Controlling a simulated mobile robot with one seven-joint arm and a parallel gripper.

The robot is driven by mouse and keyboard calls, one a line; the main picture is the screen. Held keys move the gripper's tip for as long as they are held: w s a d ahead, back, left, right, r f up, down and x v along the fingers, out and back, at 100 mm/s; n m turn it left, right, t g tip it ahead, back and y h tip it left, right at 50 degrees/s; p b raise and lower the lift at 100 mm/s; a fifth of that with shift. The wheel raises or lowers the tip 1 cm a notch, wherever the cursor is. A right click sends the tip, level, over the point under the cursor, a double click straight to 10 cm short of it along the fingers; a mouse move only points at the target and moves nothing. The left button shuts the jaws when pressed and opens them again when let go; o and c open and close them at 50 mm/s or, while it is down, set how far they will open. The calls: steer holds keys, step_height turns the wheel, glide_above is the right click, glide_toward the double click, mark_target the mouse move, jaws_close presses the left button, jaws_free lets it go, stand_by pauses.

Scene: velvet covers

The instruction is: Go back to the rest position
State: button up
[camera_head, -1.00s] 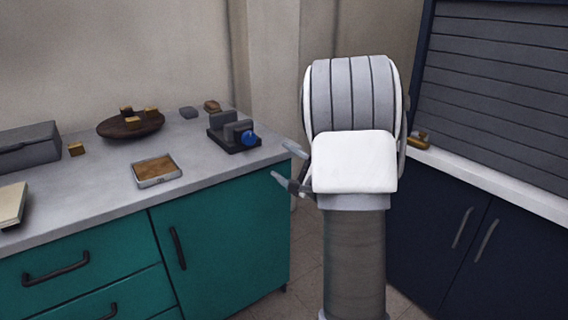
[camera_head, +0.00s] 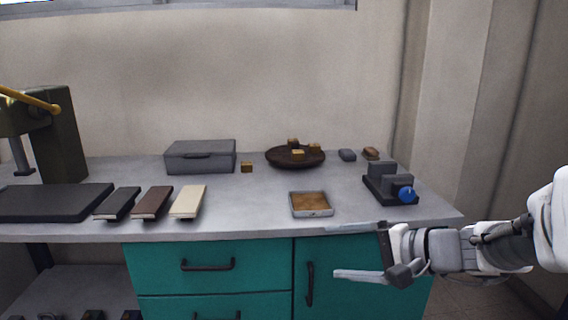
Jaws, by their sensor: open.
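My gripper (camera_head: 345,251) reaches in from the right, in front of the teal cabinet at about the height of the counter's front edge. Its two long grey fingers are spread apart, one above the other, with nothing between them. The upper finger overlaps the counter edge in the picture; I cannot tell how close it is. My arm extends to the right edge of the view, and its upper links are cut off there.
The grey counter (camera_head: 260,208) holds a shallow tray (camera_head: 312,212), a vise-like block with a blue knob (camera_head: 406,194), a dark bowl (camera_head: 280,158), a grey box (camera_head: 200,160), several books (camera_head: 150,203) and a green press (camera_head: 58,135). Teal drawers (camera_head: 208,280) are below.

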steer(key=s+a+n+g+h, duration=0.1)
steer(key=s+a+n+g, duration=0.2)
steer(key=s, duration=0.4)
steer(key=s+d+f+n+h, duration=0.2)
steer(key=s+d+n+h, duration=0.45)
steer(key=s+h, duration=0.35)
step_height(320, 180, up, 29)
steer(key=p, duration=2.8)
steer(key=shift+s+a+n+t+y+p, duration=0.2)
steer(key=shift+s+n+t+y+p, duration=0.1)
steer(key=shift+n+y, duration=0.1)
